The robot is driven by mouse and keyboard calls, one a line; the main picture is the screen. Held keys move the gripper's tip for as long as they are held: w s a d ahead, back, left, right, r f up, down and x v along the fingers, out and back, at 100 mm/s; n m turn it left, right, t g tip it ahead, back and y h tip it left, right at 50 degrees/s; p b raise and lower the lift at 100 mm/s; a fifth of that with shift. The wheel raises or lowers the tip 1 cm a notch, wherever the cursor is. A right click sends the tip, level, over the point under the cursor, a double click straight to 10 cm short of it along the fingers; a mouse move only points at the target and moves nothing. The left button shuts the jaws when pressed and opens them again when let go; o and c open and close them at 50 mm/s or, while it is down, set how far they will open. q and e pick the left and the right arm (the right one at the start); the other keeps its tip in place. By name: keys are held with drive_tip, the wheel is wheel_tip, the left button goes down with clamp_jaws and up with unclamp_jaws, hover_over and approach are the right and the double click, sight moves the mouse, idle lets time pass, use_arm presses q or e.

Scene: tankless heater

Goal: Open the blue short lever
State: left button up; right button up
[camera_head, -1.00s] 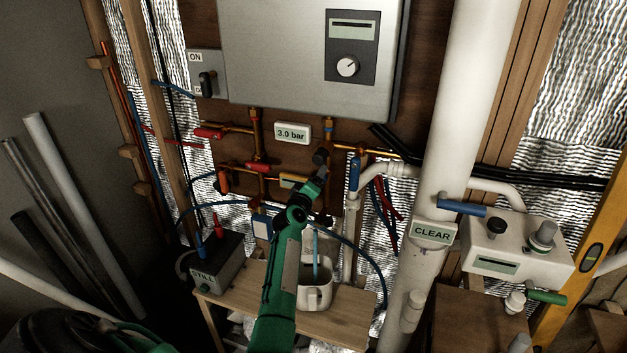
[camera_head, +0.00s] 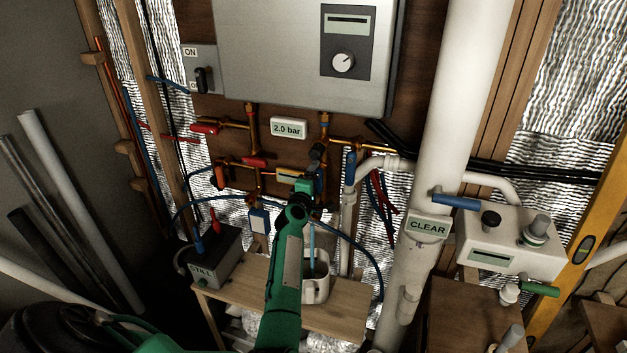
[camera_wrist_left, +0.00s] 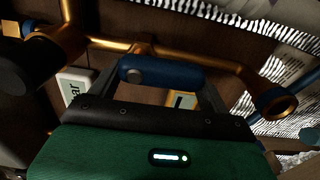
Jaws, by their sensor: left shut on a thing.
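The blue short lever (camera_wrist_left: 162,71) is in the left wrist view, lying across the picture in front of a copper pipe (camera_wrist_left: 215,62). My left gripper (camera_wrist_left: 158,76) has one finger at each end of it and is shut on it. In the head view my left gripper (camera_head: 315,165) reaches up to the copper pipes below the heater and mostly hides the lever there. My right gripper is in neither view.
A display (camera_head: 289,128) reading 2.0 bar hangs left of the gripper. A blue long lever (camera_head: 350,167) is close on the right. The grey heater (camera_head: 270,60) is above; a white mug (camera_head: 318,285) stands on a wooden shelf (camera_head: 340,315) below. A thick white pipe (camera_head: 460,110) rises at right.

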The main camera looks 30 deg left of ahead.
use_arm(q)
drive_tip(key=shift+d, duration=0.1)
drive_tip(key=o, duration=1.5)
drive_tip(key=shift+o, duration=0.2)
